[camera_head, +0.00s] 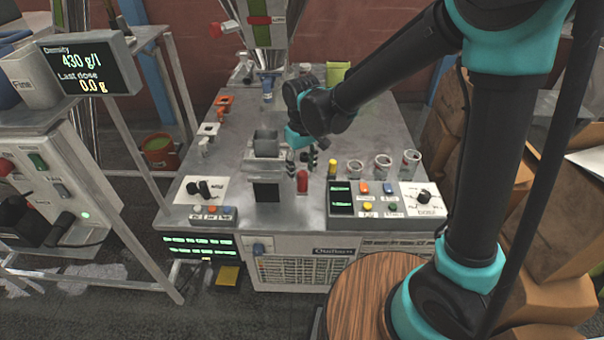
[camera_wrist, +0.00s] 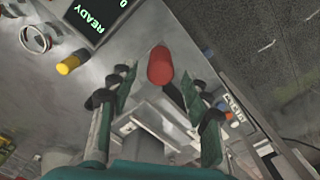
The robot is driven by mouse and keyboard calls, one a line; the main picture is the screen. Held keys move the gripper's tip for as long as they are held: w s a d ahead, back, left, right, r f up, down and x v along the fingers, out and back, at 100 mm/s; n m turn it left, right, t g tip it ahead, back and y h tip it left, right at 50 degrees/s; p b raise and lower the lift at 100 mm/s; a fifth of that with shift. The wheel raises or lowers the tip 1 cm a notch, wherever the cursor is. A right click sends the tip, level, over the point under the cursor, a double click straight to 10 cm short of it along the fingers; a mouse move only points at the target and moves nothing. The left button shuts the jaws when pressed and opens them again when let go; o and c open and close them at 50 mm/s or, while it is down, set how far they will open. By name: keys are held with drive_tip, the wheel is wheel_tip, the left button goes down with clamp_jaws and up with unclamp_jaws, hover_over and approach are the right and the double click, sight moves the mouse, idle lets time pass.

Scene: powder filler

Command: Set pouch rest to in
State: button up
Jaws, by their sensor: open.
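A grey metal bracket (camera_head: 266,143) with an upright box-like part stands in the middle of the filler's table top, and I take it to be the pouch rest. A red knob (camera_head: 303,181) stands to its right, near the table's front. In the wrist view the red knob (camera_wrist: 160,66) appears between and just beyond my fingertips, with grey metal plates (camera_wrist: 150,125) below it. My gripper (camera_head: 303,163) points down above and behind the knob, its fingers apart and empty. I cannot tell whether a finger touches the knob. How the knob joins the bracket is hidden.
A control box (camera_head: 342,200) with coloured buttons and a yellow cylinder (camera_head: 332,168) stand close on the right. A dial panel (camera_head: 200,190) is at left. Several glass jars (camera_head: 383,165) stand right. The filler's nozzle (camera_head: 267,90) hangs behind. Bare table lies left of the bracket.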

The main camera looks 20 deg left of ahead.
drive_tip(key=shift+f, duration=1.1)
drive_tip(key=shift+c, duration=0.5)
clamp_jaws()
